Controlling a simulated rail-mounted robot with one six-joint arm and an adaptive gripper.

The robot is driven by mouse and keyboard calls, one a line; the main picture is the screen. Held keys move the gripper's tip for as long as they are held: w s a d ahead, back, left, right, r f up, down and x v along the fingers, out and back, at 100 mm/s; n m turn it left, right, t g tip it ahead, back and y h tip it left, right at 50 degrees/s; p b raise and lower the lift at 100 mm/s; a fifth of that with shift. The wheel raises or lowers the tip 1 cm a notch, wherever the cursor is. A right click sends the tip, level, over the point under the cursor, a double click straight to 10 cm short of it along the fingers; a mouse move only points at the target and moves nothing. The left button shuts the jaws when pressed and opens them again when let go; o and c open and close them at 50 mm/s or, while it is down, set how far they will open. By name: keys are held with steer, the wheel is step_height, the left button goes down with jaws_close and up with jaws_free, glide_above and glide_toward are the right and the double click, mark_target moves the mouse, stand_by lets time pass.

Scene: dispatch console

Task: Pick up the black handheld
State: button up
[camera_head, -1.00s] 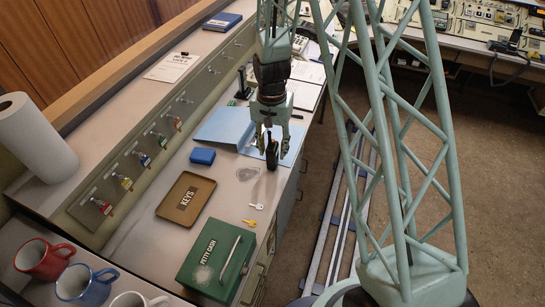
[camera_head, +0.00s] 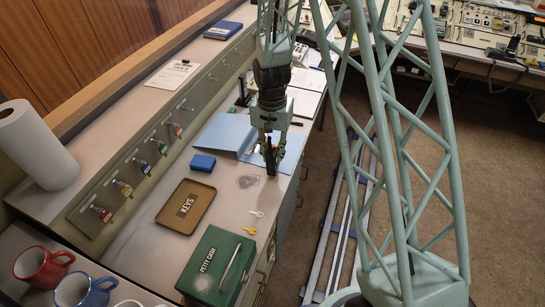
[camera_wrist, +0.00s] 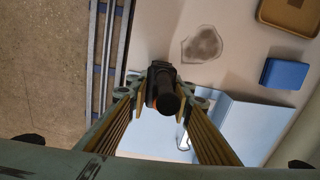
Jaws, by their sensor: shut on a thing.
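The black handheld (camera_head: 270,160) stands about upright at the right edge of the desk, by the blue folder. My gripper (camera_head: 271,146) is around its upper part from above, shut on it. In the wrist view the handheld (camera_wrist: 163,92) shows end-on, with a round black stub toward the camera, between the two fingertips (camera_wrist: 166,104). I cannot tell whether its lower end touches the desk.
The blue folder (camera_head: 218,135) lies behind the handheld, with a small blue box (camera_head: 203,162) to the left. A brown KEYS tray (camera_head: 165,220), loose keys (camera_head: 249,231) and a green PETTY CASH box (camera_head: 220,290) are nearer. Floor lies right of the desk edge.

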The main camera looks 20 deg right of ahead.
steer(key=shift+r, duration=1.25)
steer(key=shift+s+d+r, duration=0.1)
steer(key=shift+s+d, duration=0.05)
steer(key=shift+s, duration=0.15)
steer(key=s+d, duration=0.3)
steer(key=s, duration=0.4)
steer(key=s+d+r, duration=0.1)
steer(key=s+d, duration=0.3)
steer(key=s, duration=0.2)
steer(key=shift+s+r+p, duration=0.2)
steer(key=shift+s+p, duration=0.15)
